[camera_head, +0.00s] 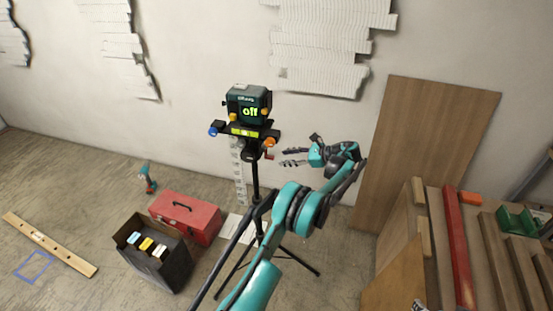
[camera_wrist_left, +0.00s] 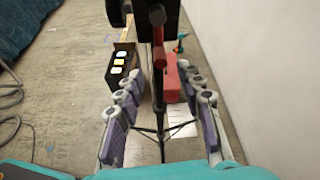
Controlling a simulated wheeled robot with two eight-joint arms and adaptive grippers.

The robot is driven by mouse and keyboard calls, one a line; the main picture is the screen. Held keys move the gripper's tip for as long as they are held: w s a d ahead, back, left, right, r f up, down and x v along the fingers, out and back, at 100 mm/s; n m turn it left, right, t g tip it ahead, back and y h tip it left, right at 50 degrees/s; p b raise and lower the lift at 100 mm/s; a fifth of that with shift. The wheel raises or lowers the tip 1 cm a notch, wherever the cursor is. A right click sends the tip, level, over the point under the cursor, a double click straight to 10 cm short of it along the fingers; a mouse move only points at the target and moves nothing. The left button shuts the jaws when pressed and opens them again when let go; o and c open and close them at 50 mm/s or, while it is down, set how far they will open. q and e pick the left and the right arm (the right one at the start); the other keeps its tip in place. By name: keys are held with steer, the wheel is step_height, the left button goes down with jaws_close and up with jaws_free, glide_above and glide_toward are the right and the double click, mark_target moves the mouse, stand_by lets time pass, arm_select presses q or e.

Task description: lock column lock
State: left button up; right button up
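A black tripod stands near the wall, with a dark green device (camera_head: 249,104) showing "off" on its head. Its centre column (camera_head: 255,180) runs down below the head. A small red lock handle (camera_head: 269,156) sits on the column just under the head; a red part (camera_wrist_left: 158,63) also shows on the column in the left wrist view. My left gripper (camera_head: 297,150) is open and empty to the right of the column, fingers pointing at it. In the left wrist view the column shows between the spread fingers (camera_wrist_left: 162,82), apparently beyond them; contact cannot be told. My right gripper is not in view.
A red toolbox (camera_head: 186,216), a black bin (camera_head: 166,270) with coloured items and a cordless drill (camera_head: 148,180) are left of the tripod. A wooden board (camera_head: 430,140) leans on the wall at right, near stacked planks (camera_head: 462,245). A level (camera_head: 50,245) lies far left.

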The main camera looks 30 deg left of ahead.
arm_select(q)
steer(key=shift+v, duration=2.75)
steer(key=shift+r, duration=0.1)
steer(key=s+d+r+n+t+h, duration=0.2)
steer(key=s+r+n+h, duration=0.1)
steer(key=s+r, duration=0.35)
steer(key=s+d+r+n+t+h, duration=0.2)
steer(key=s+r+t+h, duration=0.15)
steer(key=s+r, duration=0.35)
steer(key=s+d+f+n+t+h, duration=0.1)
steer(key=s+d+f+n+h, duration=0.1)
steer(key=s, duration=0.6)
steer(key=s+d+f+n+t+h, duration=0.1)
steer(key=s+d+f+n+h, duration=0.1)
steer(key=s+d+n, duration=0.2)
steer(key=s+d+f+n+t+h, duration=0.2)
steer(key=s+d, duration=0.4)
steer(key=s, duration=0.6)
steer(key=shift+s+f+n+h, duration=0.2)
steer(key=shift+f+n+h, duration=0.3)
steer(key=shift+f, duration=0.15)
